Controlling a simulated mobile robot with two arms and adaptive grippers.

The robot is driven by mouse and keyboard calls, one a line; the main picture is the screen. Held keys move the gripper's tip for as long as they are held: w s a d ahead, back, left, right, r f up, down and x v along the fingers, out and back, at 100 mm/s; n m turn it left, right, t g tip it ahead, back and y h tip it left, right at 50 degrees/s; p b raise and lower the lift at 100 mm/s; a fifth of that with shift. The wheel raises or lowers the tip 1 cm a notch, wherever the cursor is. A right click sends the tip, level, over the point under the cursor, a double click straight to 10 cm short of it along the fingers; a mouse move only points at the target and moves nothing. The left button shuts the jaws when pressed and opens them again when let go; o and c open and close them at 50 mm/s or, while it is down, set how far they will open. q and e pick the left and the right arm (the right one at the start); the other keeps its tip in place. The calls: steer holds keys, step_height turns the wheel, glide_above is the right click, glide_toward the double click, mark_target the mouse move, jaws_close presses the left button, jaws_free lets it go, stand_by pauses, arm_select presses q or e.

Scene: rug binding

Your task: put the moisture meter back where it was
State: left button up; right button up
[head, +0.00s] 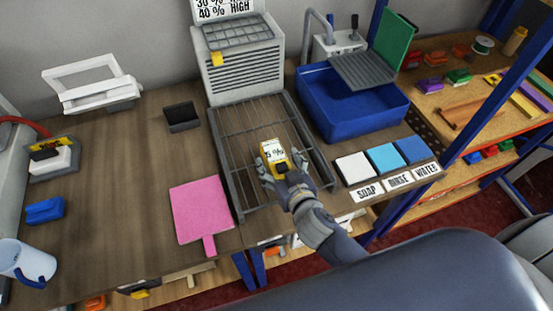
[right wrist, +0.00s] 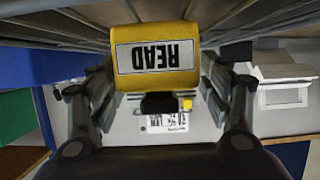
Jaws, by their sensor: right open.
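The moisture meter (head: 273,153) is yellow with a white display and sits over the wire rack (head: 238,128). In the right wrist view the meter (right wrist: 155,62) shows a white label reading READ, upside down. My right gripper (head: 281,166) is open, with its fingers on either side of the meter. In the right wrist view the gripper (right wrist: 157,92) also shows fingers apart around it. I cannot tell whether the meter rests on the rack bars. My left gripper is not in view.
A small dark open box (head: 182,117) stands left of the rack. A grey vented machine (head: 243,70) is behind it. A blue basin (head: 345,108) and soap, rinse and water pads (head: 384,157) are to the right. A pink paddle (head: 203,208) lies front left.

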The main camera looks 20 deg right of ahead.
steer(key=shift+x, duration=1.3)
steer(key=shift+s, duration=0.1)
steer(key=c, duration=1.4)
steer(key=shift+r, duration=0.1)
